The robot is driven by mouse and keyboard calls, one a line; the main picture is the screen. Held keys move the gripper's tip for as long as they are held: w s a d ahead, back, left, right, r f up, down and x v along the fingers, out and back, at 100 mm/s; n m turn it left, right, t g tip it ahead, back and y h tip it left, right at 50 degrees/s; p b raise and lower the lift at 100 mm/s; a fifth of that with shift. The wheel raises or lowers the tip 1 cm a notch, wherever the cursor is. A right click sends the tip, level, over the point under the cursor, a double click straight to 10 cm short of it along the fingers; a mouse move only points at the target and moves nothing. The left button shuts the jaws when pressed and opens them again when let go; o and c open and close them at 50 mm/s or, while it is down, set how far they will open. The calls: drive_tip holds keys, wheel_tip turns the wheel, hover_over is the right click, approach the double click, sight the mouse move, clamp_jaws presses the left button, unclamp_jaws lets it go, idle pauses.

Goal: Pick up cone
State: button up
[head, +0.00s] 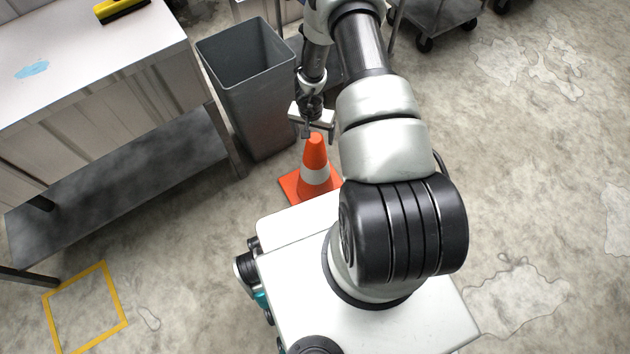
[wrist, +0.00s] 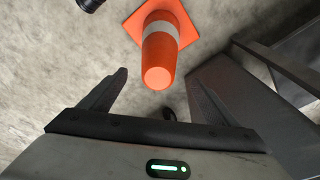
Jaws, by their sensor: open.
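An orange traffic cone (head: 314,158) with a white band and a square orange base stands upright on the floor, just in front of my base. My arm and base hide part of the cone's base in the head view. My gripper (head: 317,130) is just above the cone's tip in that view. In the wrist view the cone (wrist: 161,62) points its rounded tip toward my open gripper (wrist: 163,92). The fingers stand to the left and right of the tip's line, with nothing between them. The tip looks to be a little beyond the fingertips.
A grey bin (head: 255,95) stands close behind and left of the cone. A workbench (head: 100,75) with a lower shelf is at left, bearing a yellow-and-black brush (head: 122,9). A wheeled cart (head: 437,18) is at the back. The floor at right is clear.

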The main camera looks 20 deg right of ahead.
sight(314, 138)
drive_tip(key=f, duration=0.2)
drive_tip(key=f+b, duration=0.1)
drive_tip(key=shift+w+d+f, duration=0.15)
drive_tip(key=shift+w+f, duration=0.1)
drive_tip(key=shift+f, duration=0.05)
drive_tip(key=f, duration=0.1)
drive_tip(key=f+b, duration=0.1)
drive_tip(key=f, duration=0.1)
drive_tip(key=f+b, duration=0.1)
drive_tip(key=f, duration=0.1)
drive_tip(key=shift+w+d, duration=0.1)
drive_tip(key=shift+d, duration=0.25)
drive_tip(key=shift+c, duration=0.4)
drive_tip(key=c, duration=1.8)
clamp_jaws()
drive_tip(key=shift+r, duration=0.1)
